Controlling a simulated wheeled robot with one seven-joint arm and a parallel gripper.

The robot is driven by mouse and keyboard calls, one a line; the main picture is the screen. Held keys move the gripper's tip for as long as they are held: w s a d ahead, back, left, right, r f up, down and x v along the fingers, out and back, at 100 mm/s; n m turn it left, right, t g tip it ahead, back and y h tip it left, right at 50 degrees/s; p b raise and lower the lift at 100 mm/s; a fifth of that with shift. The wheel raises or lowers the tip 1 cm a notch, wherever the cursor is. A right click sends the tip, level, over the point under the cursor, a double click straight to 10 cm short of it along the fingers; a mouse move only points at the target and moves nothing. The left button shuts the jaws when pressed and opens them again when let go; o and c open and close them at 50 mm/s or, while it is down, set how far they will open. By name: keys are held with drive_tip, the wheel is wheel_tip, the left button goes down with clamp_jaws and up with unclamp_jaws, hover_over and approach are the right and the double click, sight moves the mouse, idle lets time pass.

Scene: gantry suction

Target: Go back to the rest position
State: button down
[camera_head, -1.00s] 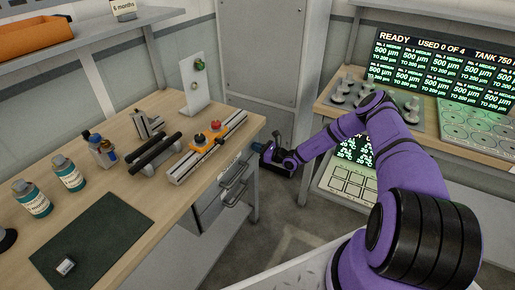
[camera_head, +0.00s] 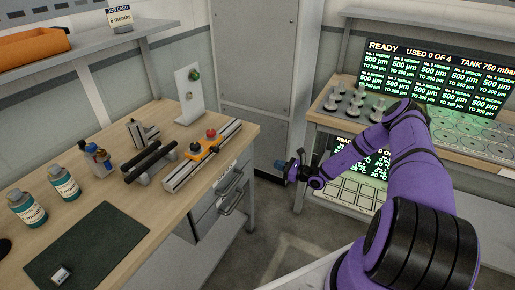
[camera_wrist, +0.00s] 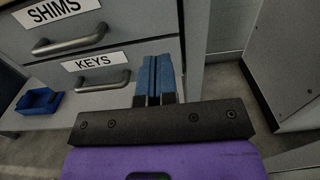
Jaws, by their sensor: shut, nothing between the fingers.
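My gripper (camera_head: 283,166) is at the end of my purple arm, in the gap between the wooden workbench on the left and the station with lit screens on the right. In the wrist view its blue fingers (camera_wrist: 154,80) are together with nothing between them. Behind the fingers, grey drawers labelled SHIMS (camera_wrist: 75,30) and KEYS (camera_wrist: 97,75) show, with bar handles. The fingers overlap the lower drawer in the picture; I cannot tell the exact distance, but no contact shows.
The workbench (camera_head: 135,215) carries bottles, a dark mat (camera_head: 85,245) and a rail with an orange slider (camera_head: 202,150). A grey cabinet (camera_head: 255,60) stands behind. A blue bin (camera_wrist: 38,101) sits on a low shelf. Grey floor (camera_head: 285,225) is open between the benches.

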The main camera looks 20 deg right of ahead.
drive_tip(key=s+a+r+n+g+h, duration=0.1)
drive_tip(key=s+a+r+n+g, duration=0.5)
drive_tip(key=r, duration=0.7)
drive_tip(key=s+a+r+n+g+h, duration=0.1)
drive_tip(key=s+a+r+n+g, duration=0.15)
drive_tip(key=r+n, duration=0.75)
drive_tip(key=s+a+r+n+g+h, duration=0.1)
drive_tip(key=s+a+r+n+g, duration=0.4)
drive_tip(key=r, duration=1)
drive_tip(key=s+a+r+n+h, duration=0.1)
drive_tip(key=s+r+n+h, duration=0.35)
drive_tip(key=s+r, duration=0.8)
drive_tip(key=s+d+r+n+t+h, duration=0.1)
drive_tip(key=s+r+t, duration=0.1)
drive_tip(key=s, duration=0.5)
drive_tip(key=s+d+r+n+t+h, duration=0.1)
drive_tip(key=s+r, duration=0.3)
drive_tip(key=s, duration=0.4)
drive_tip(key=shift+d+n+t+h, duration=0.15)
drive_tip(key=shift+n+t+h, duration=0.3)
drive_tip(key=shift+t+h, duration=0.3)
